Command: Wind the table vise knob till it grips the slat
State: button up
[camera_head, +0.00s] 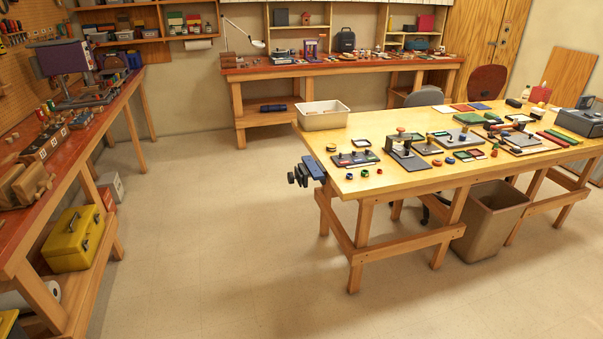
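A blue and dark vise (315,167) is fixed to the left end of the yellow-topped table (375,185). Its dark knob part (299,176) sticks out to the left over the floor. The vise is small in this view, and I cannot tell how far its jaws are apart. I cannot make out a slat in it. My gripper is not in view.
A white bin (323,116) stands at the table's far left corner, with stamps and pads along the top. A waste bin (491,222) stands under it. The left bench (75,150) holds tools above a yellow toolbox (75,240). The floor (200,215) between is clear.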

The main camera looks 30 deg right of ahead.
aim_at(291, 177)
jog(key=z, duration=0.3)
jog(key=i, duration=0.8)
jog(key=u, duration=0.5)
jog(key=i, duration=0.75)
jog(key=u, duration=0.55)
